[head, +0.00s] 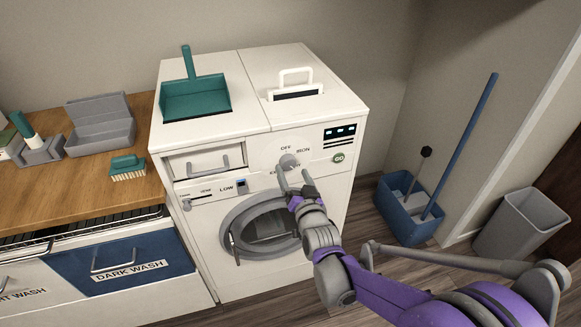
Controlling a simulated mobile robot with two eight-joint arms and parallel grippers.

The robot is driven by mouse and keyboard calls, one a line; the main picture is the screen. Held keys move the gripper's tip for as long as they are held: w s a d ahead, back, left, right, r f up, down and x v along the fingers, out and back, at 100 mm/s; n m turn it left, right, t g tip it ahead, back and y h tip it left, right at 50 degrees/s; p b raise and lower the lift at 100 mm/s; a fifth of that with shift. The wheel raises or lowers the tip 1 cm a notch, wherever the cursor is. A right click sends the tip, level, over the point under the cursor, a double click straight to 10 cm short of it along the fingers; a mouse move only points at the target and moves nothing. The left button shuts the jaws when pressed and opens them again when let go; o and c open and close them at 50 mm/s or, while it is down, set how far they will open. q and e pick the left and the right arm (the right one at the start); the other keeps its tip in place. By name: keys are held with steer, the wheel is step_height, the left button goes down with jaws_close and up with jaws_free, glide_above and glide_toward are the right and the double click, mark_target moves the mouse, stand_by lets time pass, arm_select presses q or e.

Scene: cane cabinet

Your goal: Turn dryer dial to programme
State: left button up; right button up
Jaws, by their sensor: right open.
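The white dryer (330,183) stands in the middle of the head view. Its grey dial (289,161) is on the front panel, with labels such as OFF and IRON around it; the lower label is partly hidden by the gripper. My right gripper (293,178) is open, with its fingertips just below the dial. I cannot tell whether they touch it. A green GO button (338,157) and a small dark display (339,134) sit to the right of the dial. My left gripper is not in view.
The round door (262,228) and a drawer (207,162) are on the dryer front. A green dustpan (196,98) lies on top. A wooden counter (95,190) is at left. A blue bin (405,215) and a grey bin (520,222) stand at right.

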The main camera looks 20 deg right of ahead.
steer(key=s, duration=0.7)
steer(key=shift+r, duration=0.15)
steer(key=s+n+g+p, duration=0.5)
steer(key=s+g+p, duration=0.5)
steer(key=s, duration=1.4)
steer(key=shift+s+d+r+g, duration=0.25)
steer(key=shift+s+r+g, duration=0.05)
steer(key=shift+g, duration=0.9)
steer(key=shift+c, duration=0.3)
